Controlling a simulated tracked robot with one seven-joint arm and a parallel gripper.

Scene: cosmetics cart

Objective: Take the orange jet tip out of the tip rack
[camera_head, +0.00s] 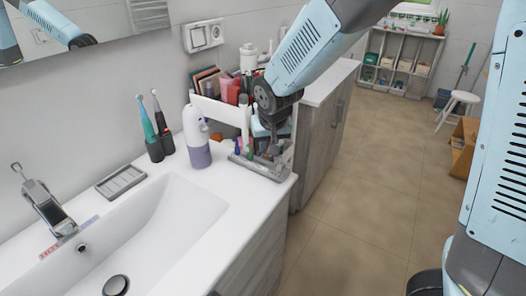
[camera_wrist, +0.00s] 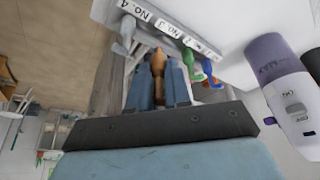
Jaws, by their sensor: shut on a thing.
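The tip rack (camera_head: 262,167) is a low grey holder at the right end of the white counter. In the wrist view its label strip (camera_wrist: 165,22) carries numbers. The orange jet tip (camera_wrist: 158,62) is between the two blue-grey fingers of my gripper (camera_wrist: 158,82), which is shut on it. The tip is by the rack edge near the numbered slots; I cannot tell if its end is still seated. In the head view my gripper (camera_head: 270,147) is over the rack and the orange tip is not distinct.
A white organizer (camera_head: 217,110) stands behind. Open floor lies right.

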